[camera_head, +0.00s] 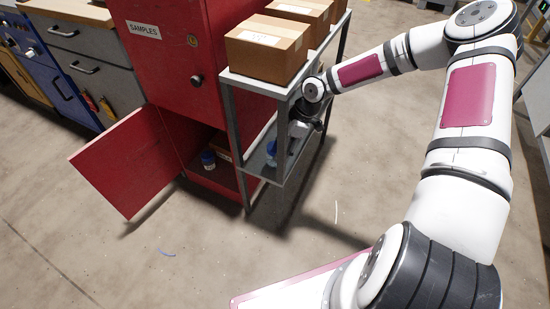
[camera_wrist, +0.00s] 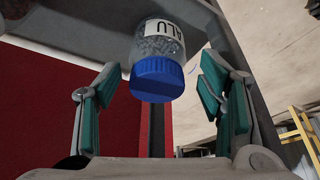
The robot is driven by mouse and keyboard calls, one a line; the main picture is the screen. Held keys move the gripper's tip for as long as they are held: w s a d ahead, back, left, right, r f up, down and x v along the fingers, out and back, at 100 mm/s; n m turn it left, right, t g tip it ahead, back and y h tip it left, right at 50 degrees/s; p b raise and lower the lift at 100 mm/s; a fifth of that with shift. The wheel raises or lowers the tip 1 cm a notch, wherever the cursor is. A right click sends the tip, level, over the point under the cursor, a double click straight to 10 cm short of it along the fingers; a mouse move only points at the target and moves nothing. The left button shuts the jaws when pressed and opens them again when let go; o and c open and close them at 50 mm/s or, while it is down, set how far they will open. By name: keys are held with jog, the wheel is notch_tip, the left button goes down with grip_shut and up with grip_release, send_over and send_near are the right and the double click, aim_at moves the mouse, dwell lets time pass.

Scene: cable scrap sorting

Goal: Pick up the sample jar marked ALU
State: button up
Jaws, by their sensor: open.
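The jar marked ALU (camera_wrist: 158,50) shows in the wrist view, upside down in the picture, with a blue lid, clear sides, a white label and grey bits inside. In the head view it appears as a blue-lidded jar (camera_head: 271,149) on the lower shelf of the grey rack, partly hidden by a post. My gripper (camera_wrist: 157,82) is open, with one green-padded finger on each side of the jar in the wrist view and visible gaps to both. I cannot tell how deep the jar sits between the fingers. In the head view my gripper (camera_head: 306,118) reaches into the rack, its fingers mostly hidden.
The grey rack (camera_head: 254,84) carries cardboard boxes (camera_head: 268,49) above my gripper, and its posts stand close by. The red SAMPLES cabinet (camera_head: 165,50) adjoins it, its lower door (camera_head: 128,160) open. Another blue-lidded jar (camera_head: 208,159) stands inside. The floor in front is mostly clear.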

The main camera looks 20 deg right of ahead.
jog(key=shift+b+x, duration=1.65)
jog(key=shift+x, duration=1)
jog(key=shift+w, duration=0.2)
jog(key=shift+c, duration=0.6)
jog(key=c, duration=0.9)
